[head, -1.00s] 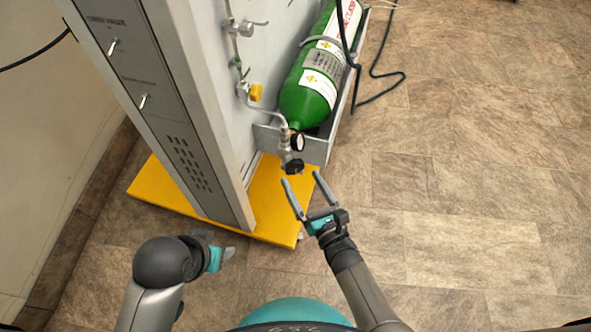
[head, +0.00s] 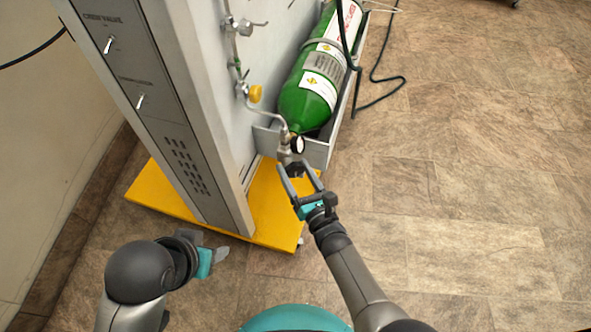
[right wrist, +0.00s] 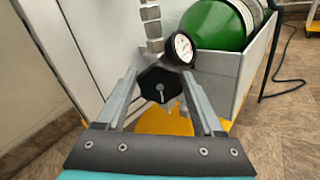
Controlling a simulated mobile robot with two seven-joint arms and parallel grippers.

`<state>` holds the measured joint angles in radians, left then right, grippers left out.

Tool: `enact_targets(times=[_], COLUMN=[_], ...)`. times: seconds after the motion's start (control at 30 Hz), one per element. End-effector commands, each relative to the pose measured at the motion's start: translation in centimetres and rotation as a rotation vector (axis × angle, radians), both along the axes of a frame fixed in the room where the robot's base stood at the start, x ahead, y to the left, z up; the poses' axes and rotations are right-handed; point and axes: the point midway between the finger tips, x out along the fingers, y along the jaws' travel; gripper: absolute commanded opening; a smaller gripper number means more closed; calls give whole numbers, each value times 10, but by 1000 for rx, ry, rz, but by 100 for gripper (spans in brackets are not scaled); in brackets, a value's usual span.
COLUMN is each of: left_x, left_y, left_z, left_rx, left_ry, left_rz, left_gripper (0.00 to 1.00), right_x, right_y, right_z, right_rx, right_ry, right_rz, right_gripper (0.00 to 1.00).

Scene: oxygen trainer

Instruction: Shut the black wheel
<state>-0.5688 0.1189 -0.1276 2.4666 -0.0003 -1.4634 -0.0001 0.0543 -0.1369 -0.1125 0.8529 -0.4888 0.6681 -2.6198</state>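The black wheel (right wrist: 160,86) is a lobed knob below the gauge (right wrist: 180,47) on the pipe. In the right wrist view it sits between the two open fingers of my right gripper (right wrist: 160,92), with a gap seen on each side. In the head view the wheel (head: 295,169) shows at the fingertips of my right gripper (head: 294,170), partly hidden by them. My left gripper (head: 222,254) is low at the left, away from the wheel; its finger opening cannot be made out.
A green cylinder (head: 308,100) lies in a grey tray (head: 317,152) beside the grey panel cabinet (head: 205,130). A yellow lever valve (head: 255,93) is higher on the pipe. The cabinet stands on a yellow base (head: 268,205).

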Motion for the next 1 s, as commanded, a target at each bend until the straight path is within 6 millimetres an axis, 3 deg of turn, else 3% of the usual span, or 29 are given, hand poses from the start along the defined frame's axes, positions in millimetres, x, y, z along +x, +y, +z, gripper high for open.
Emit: enact_targets(times=[0.07, 0.53, 1.0], left_x=[0, 0, 3], left_y=[0, 0, -1], left_z=[0, 0, 1], left_rx=[0, 0, -6], left_ry=[0, 1, -19], left_rz=[0, 0, -2], left_gripper=[50, 50, 50], right_x=[0, 0, 0], right_y=[0, 0, 0], right_z=[0, 0, -1], right_rx=[0, 0, 114], right_ry=[0, 0, 52], right_rz=[0, 0, 0], right_gripper=[59, 7, 7])
